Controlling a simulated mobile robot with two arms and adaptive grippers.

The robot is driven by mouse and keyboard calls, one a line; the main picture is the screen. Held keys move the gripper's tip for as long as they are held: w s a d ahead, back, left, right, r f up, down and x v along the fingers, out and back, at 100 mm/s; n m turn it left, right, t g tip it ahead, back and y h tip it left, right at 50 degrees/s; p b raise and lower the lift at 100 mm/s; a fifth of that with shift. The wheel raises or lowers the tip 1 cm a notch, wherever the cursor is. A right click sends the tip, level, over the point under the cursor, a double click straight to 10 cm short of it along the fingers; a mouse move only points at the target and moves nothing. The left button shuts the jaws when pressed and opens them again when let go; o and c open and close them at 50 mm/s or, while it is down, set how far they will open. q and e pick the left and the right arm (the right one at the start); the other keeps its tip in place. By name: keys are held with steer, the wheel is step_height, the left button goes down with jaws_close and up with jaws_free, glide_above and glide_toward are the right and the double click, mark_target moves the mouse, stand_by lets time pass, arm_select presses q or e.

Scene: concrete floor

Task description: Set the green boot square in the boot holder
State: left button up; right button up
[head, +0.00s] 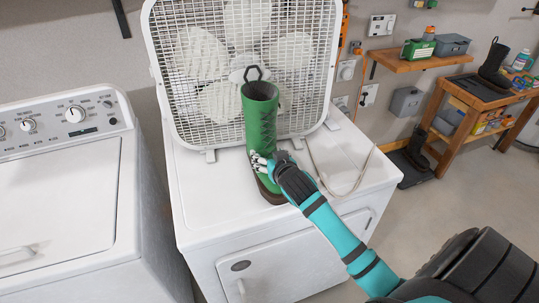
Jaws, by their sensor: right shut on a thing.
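The green boot (261,125) stands upright on top of the white dryer, in front of the box fan. It has a dark sole and a dark loop at its top. My right gripper (262,165) is shut on the boot's lower front, near the ankle, and its fingers hide part of it. My left gripper is not in view. I cannot tell for sure which thing is the boot holder. A dark tray (412,177) with a dark boot is on the floor at the right, and a dark flat tray (466,86) lies on the wooden bench.
The white box fan (323,75) stands close behind the boot. A cable (344,193) lies on the dryer top (205,200) at right. A washer (60,190) stands at left. The wooden bench (455,130) bears a black boot (493,62).

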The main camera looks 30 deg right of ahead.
steer(key=shift+r, duration=0.1)
steer(key=o, duration=1.7)
steer(key=shift+o, duration=0.2)
